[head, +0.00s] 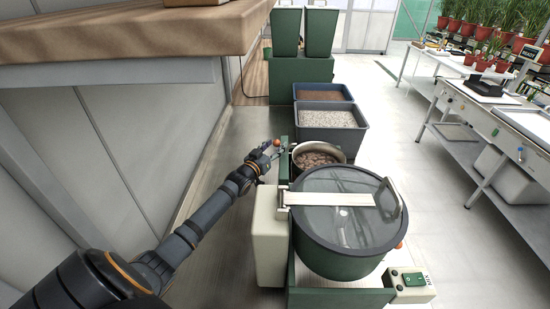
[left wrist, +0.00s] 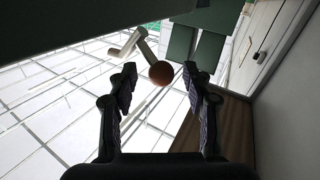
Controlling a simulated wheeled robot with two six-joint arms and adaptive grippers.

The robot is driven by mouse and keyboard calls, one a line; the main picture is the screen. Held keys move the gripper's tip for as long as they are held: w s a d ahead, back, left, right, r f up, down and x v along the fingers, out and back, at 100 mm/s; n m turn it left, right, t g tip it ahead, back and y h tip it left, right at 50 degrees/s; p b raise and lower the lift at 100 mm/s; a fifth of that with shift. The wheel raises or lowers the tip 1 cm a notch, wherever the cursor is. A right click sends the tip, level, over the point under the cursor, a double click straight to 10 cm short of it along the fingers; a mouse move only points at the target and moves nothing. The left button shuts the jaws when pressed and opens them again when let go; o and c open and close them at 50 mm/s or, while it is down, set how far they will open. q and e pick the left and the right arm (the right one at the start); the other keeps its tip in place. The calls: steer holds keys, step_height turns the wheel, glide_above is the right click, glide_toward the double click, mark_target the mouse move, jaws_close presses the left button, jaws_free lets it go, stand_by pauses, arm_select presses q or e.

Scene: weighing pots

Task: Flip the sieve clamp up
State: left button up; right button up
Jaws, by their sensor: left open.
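The sieve is a round dark green drum (head: 340,255) with a grey see-through lid (head: 340,225), on a green machine. A pale flat bar (head: 330,199) lies across the lid. A lever with an orange ball knob (head: 277,143) stands at the machine's far left; I take it for the sieve clamp. My left gripper (head: 271,150) is at this knob, open. In the left wrist view, the knob (left wrist: 160,73) and its pale rod (left wrist: 145,45) show between the spread fingertips (left wrist: 159,78). I cannot tell whether the fingers touch it. My right gripper is out of view.
A pot of brown lumps (head: 316,158) stands behind the sieve. Bins of pale (head: 330,136) and brown material (head: 322,91) stand farther back. A wooden shelf (head: 130,35) overhangs at the upper left. A switch box (head: 411,286) is at the front right.

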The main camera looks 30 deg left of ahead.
arm_select(q)
steer(key=shift+w+a+b, duration=0.15)
steer(key=shift+w+b, duration=0.15)
steer(key=shift+b, duration=0.05)
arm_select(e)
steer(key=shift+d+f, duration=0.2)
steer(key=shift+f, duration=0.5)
arm_select(q)
jaws_close()
steer(key=n, duration=0.1)
steer(key=f+n+t, duration=0.1)
steer(key=n, duration=0.1)
steer(key=a+f+n+t+y+b, duration=0.1)
steer(key=shift+s+n, duration=0.4)
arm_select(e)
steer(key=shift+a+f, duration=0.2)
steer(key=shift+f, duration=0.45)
arm_select(q)
jaws_free()
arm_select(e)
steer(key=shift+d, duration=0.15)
